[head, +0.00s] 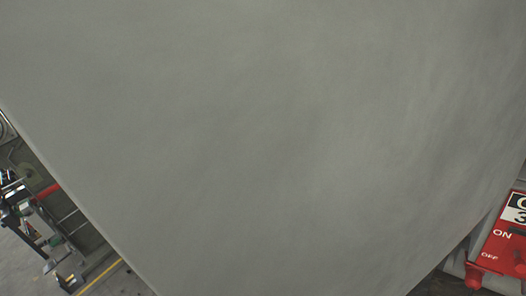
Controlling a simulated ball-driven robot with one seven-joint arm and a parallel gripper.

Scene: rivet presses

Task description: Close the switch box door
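A large, flat grey panel (280,140) fills most of the head view, very close to the camera. It looks like the switch box door, seen at a slant, but its hinge and handle do not show. A red switch part (503,250) with "ON" and "OFF" lettering shows at the lower right, past the panel's edge. The panel hides whatever lies behind it. My gripper is not in view, so I cannot see whether it touches the panel.
At the lower left, past the panel's edge, machinery (27,210) with dark and metallic parts stands on a grey floor. A yellow floor line (101,277) runs near it. The panel blocks the view of any free room ahead.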

